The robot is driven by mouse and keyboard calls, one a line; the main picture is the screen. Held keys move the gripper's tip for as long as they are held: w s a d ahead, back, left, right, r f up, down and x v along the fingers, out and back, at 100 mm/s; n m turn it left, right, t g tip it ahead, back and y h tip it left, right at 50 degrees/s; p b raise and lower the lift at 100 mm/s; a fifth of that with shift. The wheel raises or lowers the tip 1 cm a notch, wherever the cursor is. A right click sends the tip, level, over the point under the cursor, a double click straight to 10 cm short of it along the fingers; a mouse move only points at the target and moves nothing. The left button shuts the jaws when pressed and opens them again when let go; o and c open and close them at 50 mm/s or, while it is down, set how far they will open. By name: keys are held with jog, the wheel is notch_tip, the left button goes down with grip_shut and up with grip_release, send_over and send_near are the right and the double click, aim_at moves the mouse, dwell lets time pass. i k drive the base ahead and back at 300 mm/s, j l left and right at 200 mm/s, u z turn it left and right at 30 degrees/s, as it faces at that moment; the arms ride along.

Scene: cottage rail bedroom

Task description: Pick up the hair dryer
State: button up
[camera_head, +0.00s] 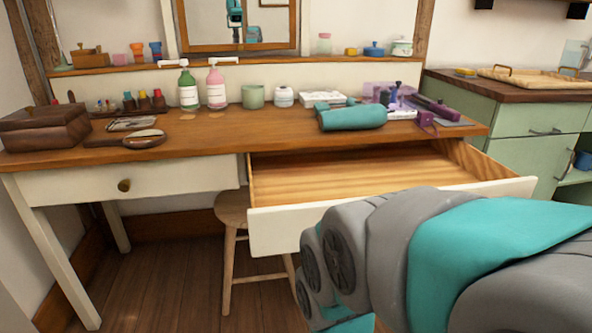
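A teal, rounded, barrel-like thing (352,116) lies on the wooden vanity top near its front edge, above the open drawer; it may be the hair dryer. A purple thing (434,106) with a short part hanging toward the front edge lies to its right and could also be a dryer. I cannot tell for sure which is the hair dryer. My grey and teal arm fills the lower right, in front of the drawer. My gripper is not in view.
An empty drawer (350,172) stands pulled out under the vanity top (210,143), with a stool (232,212) below. A green cabinet (540,121) is at right.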

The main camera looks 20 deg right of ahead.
aim_at(355, 116)
jog(key=z, duration=1.05)
jog(key=i+j+u, duration=0.1)
jog(key=u, duration=0.3)
jog(key=i+u, duration=0.55)
jog(key=u, duration=0.25)
jog(key=k+l+u, duration=0.1)
jog(key=k+l, duration=0.35)
jog(key=i+j, duration=0.15)
jog(key=j, duration=0.2)
jog(key=i+j+z, duration=0.1)
jog(key=i, duration=0.25)
